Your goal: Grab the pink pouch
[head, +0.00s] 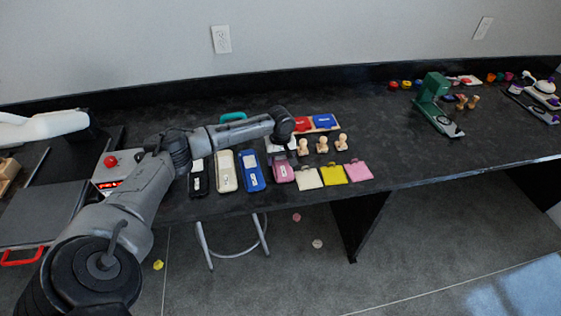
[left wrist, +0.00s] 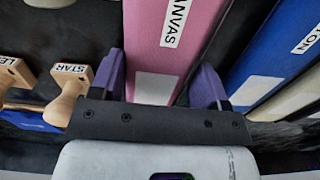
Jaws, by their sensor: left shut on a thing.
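The pink pouch (head: 284,173), with a white label reading "CANVAS" in the left wrist view (left wrist: 160,60), lies on the black table near its front edge, in a row with other pouches. My left gripper (head: 281,153) is over the pouch's far end. In the left wrist view its two purple fingers (left wrist: 160,82) stand on either side of the pouch, shut on it. The pouch seems to rest on the table still. My right gripper is not in view.
Blue (head: 250,171), cream (head: 226,171) and black (head: 198,178) pouches lie left of the pink one. White, yellow (head: 331,174) and pink (head: 358,171) squares lie right. Wooden stamps (head: 322,145) stand close behind. The table's middle right is clear.

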